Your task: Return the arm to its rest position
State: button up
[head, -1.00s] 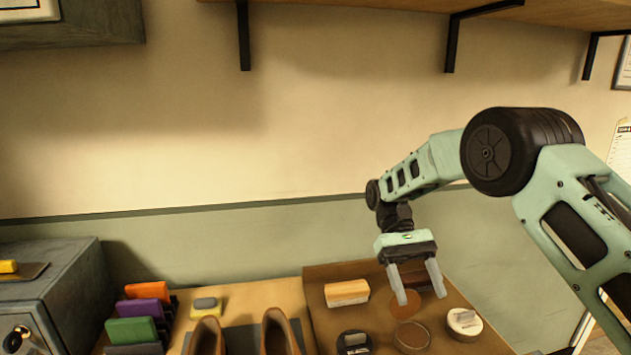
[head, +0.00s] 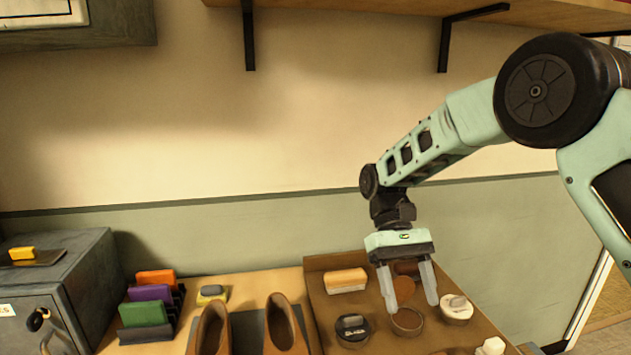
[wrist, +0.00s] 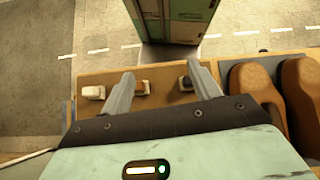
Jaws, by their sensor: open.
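My gripper (head: 410,290) is open and empty, pointing down over the brown tray (head: 385,345) on the bench. Its two pale fingers stand apart in front of a brown round tin (head: 407,320) and a reddish-brown disc (head: 403,289). I cannot tell how high the fingertips are above the tray. My arm reaches in from the right side of the head view.
On the tray are a wooden-backed brush (head: 346,280), a black tin (head: 352,328) and a white-topped tin (head: 456,308). Brown boots (head: 283,325) stand left of the tray, then coloured blocks in a rack (head: 150,305) and a grey cabinet (head: 60,280). A shelf (head: 380,5) hangs above.

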jog(key=s+a+r+n+t+y, duration=0.1)
jog(key=s+t, duration=0.3)
jog(key=s, duration=0.7)
jog(key=s+r+n+t+y, duration=0.1)
jog(key=s+n+t, duration=0.2)
jog(key=s, duration=0.8)
jog(key=shift+s+a+t, duration=0.25)
jog(key=shift+a+t, duration=0.15)
jog(key=shift+t, duration=0.6)
